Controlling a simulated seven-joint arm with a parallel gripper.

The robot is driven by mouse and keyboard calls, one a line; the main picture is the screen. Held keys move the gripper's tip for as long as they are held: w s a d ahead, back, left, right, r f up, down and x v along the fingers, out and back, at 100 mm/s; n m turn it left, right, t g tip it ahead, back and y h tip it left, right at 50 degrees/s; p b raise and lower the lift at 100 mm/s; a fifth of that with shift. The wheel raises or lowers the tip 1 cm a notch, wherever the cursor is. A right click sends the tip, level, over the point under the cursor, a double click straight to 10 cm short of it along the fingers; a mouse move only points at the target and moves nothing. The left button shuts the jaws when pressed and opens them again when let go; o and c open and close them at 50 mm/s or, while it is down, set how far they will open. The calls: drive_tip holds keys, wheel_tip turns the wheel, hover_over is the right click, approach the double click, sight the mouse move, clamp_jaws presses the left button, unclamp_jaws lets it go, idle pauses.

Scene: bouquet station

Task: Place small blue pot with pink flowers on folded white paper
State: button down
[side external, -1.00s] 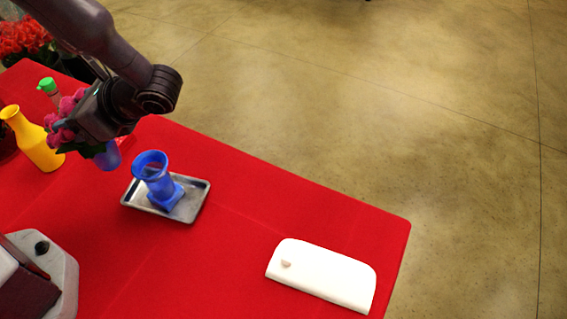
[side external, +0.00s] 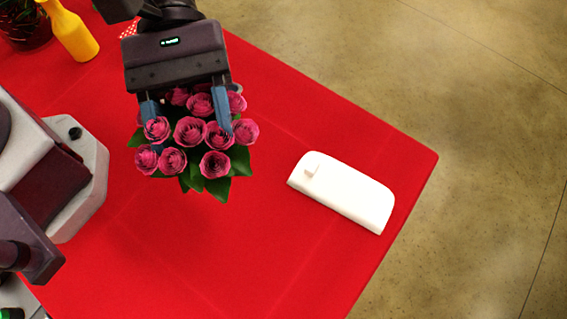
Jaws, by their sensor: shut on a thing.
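The pink flowers (side external: 190,132) with green leaves are in my gripper (side external: 187,112), between its two blue-tipped fingers. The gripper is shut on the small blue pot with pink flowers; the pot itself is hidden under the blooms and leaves. The folded white paper (side external: 345,193) lies flat on the red table to the right of the flowers, with a small pale knob-like bit at its upper left. The bouquet is apart from the paper, with bare red cloth between them.
The red-covered table (side external: 240,265) is clear around the paper and below the flowers. Its edge runs close to the paper's right side. A yellow bottle (side external: 72,32) and a dark pot with a plant (side external: 25,28) stand at the upper left.

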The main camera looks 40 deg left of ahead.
drive_tip(key=w+d+f+n+t+h, duration=0.3)
drive_tip(key=w+d+n+t, duration=0.55)
drive_tip(key=w+d, duration=0.2)
drive_tip(key=w+d+f, duration=0.2)
drive_tip(key=d+f, duration=0.1)
drive_tip(key=f, duration=0.5)
drive_tip(key=shift+d+f, duration=0.2)
drive_tip(key=shift+d, duration=0.15)
drive_tip(key=shift+f+m, duration=0.1)
drive_tip(key=shift+m, duration=0.15)
drive_tip(key=shift+c, duration=1.8)
unclamp_jaws()
